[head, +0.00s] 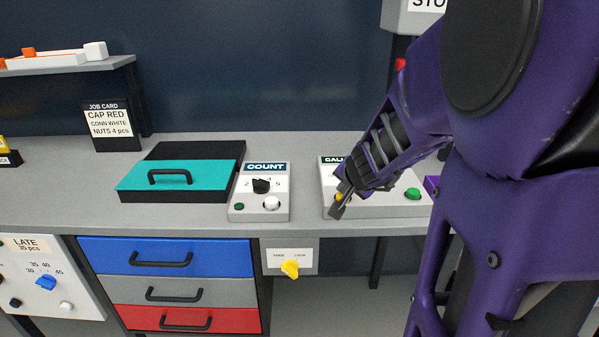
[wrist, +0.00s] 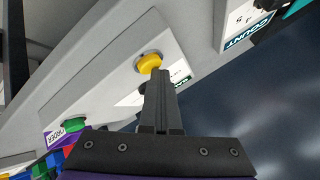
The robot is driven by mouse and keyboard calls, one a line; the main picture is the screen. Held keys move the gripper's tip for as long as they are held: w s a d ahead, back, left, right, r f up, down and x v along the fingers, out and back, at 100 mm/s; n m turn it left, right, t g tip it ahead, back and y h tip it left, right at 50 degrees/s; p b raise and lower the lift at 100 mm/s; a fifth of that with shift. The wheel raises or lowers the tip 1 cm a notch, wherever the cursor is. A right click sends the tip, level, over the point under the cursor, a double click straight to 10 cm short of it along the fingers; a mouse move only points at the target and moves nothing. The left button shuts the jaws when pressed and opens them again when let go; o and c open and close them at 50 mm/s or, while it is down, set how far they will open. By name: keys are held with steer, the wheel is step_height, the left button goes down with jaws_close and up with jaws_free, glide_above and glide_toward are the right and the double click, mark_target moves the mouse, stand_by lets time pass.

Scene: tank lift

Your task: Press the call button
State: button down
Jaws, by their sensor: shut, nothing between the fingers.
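The call box (head: 385,207), a light grey panel with a label starting "CALL", stands on the bench right of centre, partly hidden by my arm. Its yellow button (wrist: 149,62) sits in a round collar in the wrist view. In the head view only a bit of the yellow button (head: 338,197) shows beside my fingers. My gripper (head: 337,210) is shut and empty, with its tips at the yellow button. In the wrist view the fingertips (wrist: 156,74) overlap the button's edge. I cannot tell whether they touch it or whether it is pressed in.
A green button (head: 412,194) sits to the right, by a purple "ORDER" label (wrist: 68,134) in the wrist view. The COUNT box (head: 260,205) with a black knob stands left of the call box. A teal-lidded case (head: 205,178) lies further left. Drawers (head: 165,257) are below the bench.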

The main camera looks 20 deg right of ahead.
steer(key=shift+r+p, duration=0.75)
steer(key=shift+r, duration=0.15)
step_height(320, 180, up, 5)
steer(key=p, duration=0.5)
steer(key=shift+r, duration=0.1)
